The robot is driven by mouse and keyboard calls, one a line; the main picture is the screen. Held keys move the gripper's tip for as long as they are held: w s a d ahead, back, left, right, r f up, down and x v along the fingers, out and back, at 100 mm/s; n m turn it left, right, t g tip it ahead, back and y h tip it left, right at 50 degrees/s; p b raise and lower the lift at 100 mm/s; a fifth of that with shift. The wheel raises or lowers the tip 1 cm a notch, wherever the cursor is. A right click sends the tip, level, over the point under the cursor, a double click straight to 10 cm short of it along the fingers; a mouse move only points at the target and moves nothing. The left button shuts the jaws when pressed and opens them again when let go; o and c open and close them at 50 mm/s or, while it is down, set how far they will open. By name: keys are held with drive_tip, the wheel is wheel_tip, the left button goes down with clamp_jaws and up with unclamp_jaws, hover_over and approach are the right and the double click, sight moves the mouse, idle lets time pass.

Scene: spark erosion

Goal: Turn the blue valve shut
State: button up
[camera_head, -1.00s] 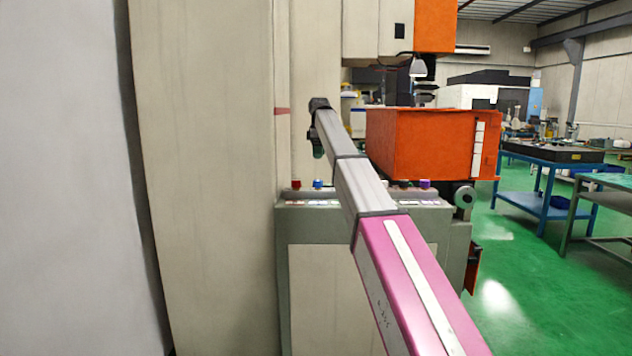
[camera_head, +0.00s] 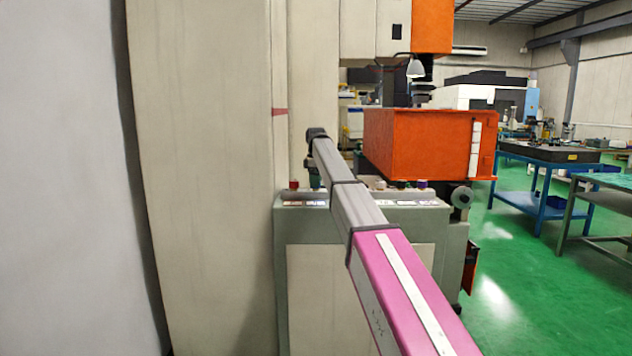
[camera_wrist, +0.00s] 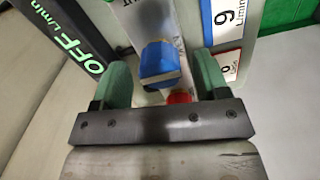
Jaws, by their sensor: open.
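The blue valve (camera_wrist: 160,64) shows in the wrist view as a blue block-shaped knob on a pale panel. My gripper (camera_wrist: 161,72) is open, with one green finger to each side of the knob. I see gaps on both sides and cannot tell how deep the knob sits between the fingers. In the head view my gripper (camera_head: 315,178) is small, pointing down over the row of knobs on the machine's console (camera_head: 365,215). It hides the blue valve there.
A red knob (camera_wrist: 180,98) is close by the blue one; a red knob (camera_head: 293,184) and a purple knob (camera_head: 422,184) stand on the console. Printed flow labels (camera_wrist: 229,22) lie around. An orange tank (camera_head: 425,143) is right of my arm, a tall beige column (camera_head: 205,170) left.

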drive_tip(key=c, duration=0.9)
drive_tip(key=shift+c, duration=0.2)
drive_tip(key=shift+m, duration=0.3)
drive_tip(key=m, duration=1.3)
drive_tip(key=shift+a, duration=0.1)
drive_tip(key=shift+m, duration=2.1)
